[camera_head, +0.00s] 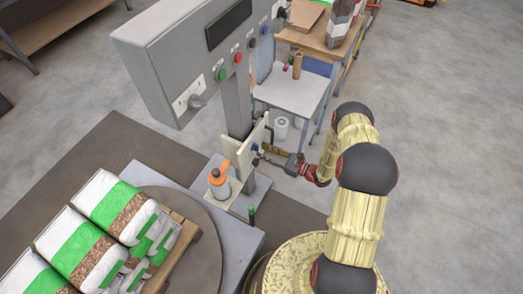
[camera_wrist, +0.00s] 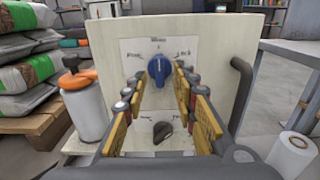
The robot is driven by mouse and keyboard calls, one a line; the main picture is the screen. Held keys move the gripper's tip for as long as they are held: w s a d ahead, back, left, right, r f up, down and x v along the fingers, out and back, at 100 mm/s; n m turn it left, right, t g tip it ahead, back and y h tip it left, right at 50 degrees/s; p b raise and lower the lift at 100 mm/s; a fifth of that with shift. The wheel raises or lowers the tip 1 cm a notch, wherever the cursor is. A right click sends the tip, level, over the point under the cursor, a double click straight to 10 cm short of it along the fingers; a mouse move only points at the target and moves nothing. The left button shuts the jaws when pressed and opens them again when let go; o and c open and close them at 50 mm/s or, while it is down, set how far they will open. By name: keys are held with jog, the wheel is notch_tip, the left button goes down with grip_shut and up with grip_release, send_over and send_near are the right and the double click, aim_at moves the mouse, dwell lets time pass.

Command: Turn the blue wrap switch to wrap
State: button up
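The blue wrap switch (camera_wrist: 160,69) is a round knob on the upright cream panel (camera_wrist: 112,50) in the wrist view. Its white pointer line stands about upright, toward the top label. Labels sit at the upper left, top and upper right of the knob; their words are too blurred to read surely. My gripper (camera_wrist: 158,93) is open, with one yellow finger at each side just below the knob, and nothing between the fingers. I cannot tell whether they touch it. In the head view my gripper (camera_head: 268,158) is close to the panel (camera_head: 237,152), with the switch largely hidden.
A black knob (camera_wrist: 162,130) sits lower on the panel. A white bottle with an orange top (camera_head: 219,182) stands left of the panel. A dark handle (camera_wrist: 241,82) is at its right. Stacked bags (camera_head: 90,235) lie on a pallet at left. A grey button box (camera_head: 195,50) hangs above.

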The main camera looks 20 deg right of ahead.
jog(key=v, duration=1)
